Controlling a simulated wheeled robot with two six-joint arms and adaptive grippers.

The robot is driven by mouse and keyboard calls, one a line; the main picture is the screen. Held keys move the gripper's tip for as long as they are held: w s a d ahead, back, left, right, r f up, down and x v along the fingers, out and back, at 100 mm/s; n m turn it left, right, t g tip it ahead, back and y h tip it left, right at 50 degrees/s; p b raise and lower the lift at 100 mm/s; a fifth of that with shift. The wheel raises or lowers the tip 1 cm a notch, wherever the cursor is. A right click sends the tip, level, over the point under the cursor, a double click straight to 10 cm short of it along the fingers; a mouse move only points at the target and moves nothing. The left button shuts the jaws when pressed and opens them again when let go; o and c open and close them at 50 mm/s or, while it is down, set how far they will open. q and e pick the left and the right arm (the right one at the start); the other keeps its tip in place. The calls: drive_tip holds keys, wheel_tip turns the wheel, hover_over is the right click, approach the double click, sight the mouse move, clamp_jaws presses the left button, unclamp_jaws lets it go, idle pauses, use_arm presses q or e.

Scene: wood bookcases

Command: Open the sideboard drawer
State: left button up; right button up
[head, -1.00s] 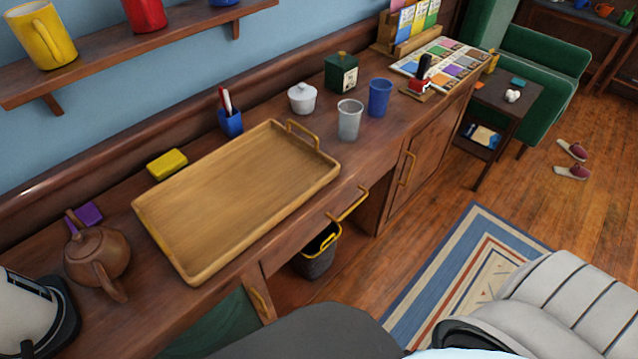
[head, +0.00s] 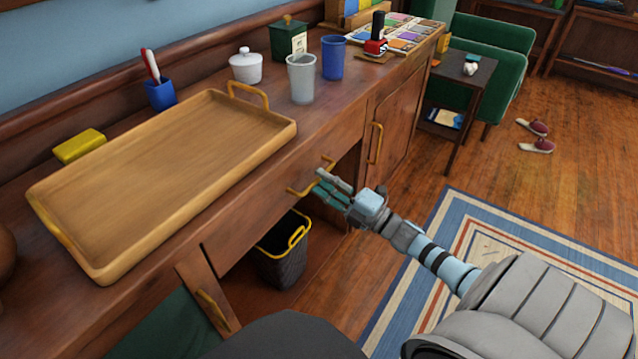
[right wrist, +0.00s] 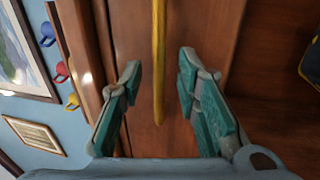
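The sideboard (head: 240,195) runs along the wall, and its drawer front (head: 262,208) sits below the worktop and looks closed. The drawer has a yellow-brass bar handle (head: 300,192). My right gripper (head: 322,183) is at the handle, reaching in from the right. In the right wrist view the right gripper (right wrist: 160,68) is open, with teal-padded fingers on either side of the handle bar (right wrist: 159,40). Gaps show between the bar and both fingers, so it is not gripped. My left gripper is not in view.
A wooden tray (head: 150,180) lies on the worktop above the drawer, with a grey cup (head: 301,80) and blue cup (head: 333,57) nearby. A dark bin (head: 280,262) stands below. A cupboard door (head: 398,110) with its own handle is to the right.

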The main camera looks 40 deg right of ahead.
drive_tip(key=shift+x, duration=0.95)
drive_tip(key=shift+d, duration=0.1)
clamp_jaws()
drive_tip(key=shift+s, duration=0.15)
